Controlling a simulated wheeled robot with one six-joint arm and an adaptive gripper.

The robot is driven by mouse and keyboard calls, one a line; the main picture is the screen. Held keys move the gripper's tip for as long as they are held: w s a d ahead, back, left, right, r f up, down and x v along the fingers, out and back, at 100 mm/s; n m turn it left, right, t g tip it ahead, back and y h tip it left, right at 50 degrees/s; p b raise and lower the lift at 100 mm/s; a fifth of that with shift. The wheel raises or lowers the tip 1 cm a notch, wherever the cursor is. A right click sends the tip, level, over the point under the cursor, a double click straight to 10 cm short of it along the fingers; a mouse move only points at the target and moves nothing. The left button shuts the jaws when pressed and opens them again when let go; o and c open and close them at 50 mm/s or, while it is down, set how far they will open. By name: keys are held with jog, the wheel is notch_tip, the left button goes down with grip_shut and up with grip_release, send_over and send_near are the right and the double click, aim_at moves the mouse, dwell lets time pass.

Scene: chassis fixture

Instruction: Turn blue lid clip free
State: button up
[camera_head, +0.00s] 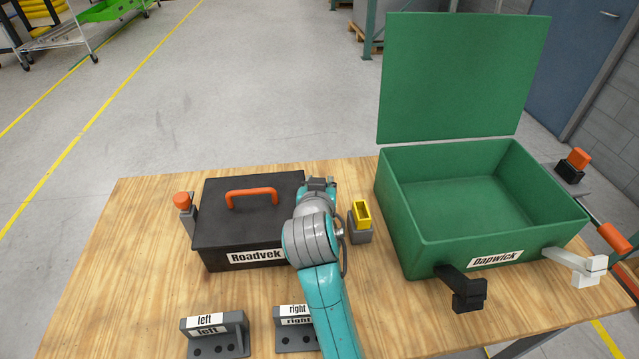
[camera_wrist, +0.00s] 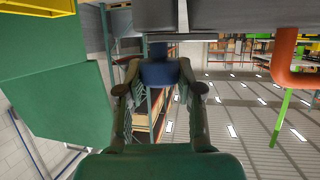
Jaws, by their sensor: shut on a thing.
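The black lidded box (camera_head: 240,225) labelled Roadvek stands on the table with its lid closed and an orange handle (camera_head: 252,198) on top. In the wrist view, which looks upside down, a blue clip (camera_wrist: 160,75) sits against the box edge (camera_wrist: 215,18). My gripper (camera_wrist: 160,84) has a finger on each side of the clip and is shut on it. In the head view my gripper (camera_head: 320,184) is at the box's far right corner, and my arm hides the clip and the box's right side.
An orange-topped clip (camera_head: 182,203) is at the box's left side. A yellow block (camera_head: 362,213) on a grey stand is close right of my arm. The open green box (camera_head: 400,220) labelled Dapwick stands further right. Brackets marked left (camera_head: 215,338) and right (camera_head: 293,330) are in front.

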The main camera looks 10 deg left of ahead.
dwell(0.3)
jog(key=o, duration=1.2)
jog(key=shift+s, duration=0.15)
jog(key=v, duration=1.1)
jog(key=shift+s+r, duration=0.15)
jog(key=shift+s, duration=0.2)
